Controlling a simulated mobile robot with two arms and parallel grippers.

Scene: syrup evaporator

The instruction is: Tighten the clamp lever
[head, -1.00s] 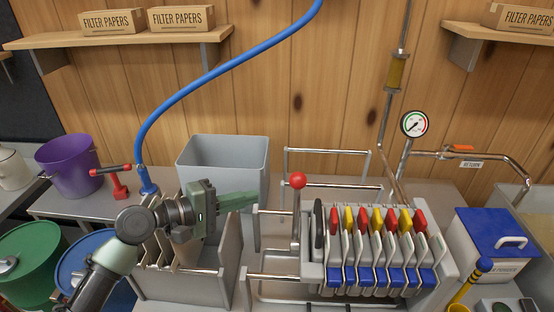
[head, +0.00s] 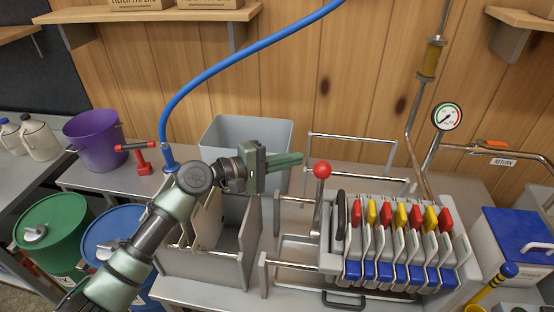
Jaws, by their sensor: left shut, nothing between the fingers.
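The clamp lever (head: 320,190) is a metal bar with a red ball knob. It stands upright at the left end of the filter press (head: 400,245), beside a dark oval handle. My left gripper (head: 298,160) is shut and empty, with its green fingers pointing right. In the picture the fingertips are just left of the red knob, with a small gap; I cannot tell the depth between them. My right gripper is not in view.
A grey bin (head: 240,135) stands behind my left gripper. A grey rack with plates (head: 235,265) is below it. A blue hose (head: 215,68) runs above. A pressure gauge (head: 447,116) and pipes are at the right. Metal rails (head: 350,137) stand behind the lever.

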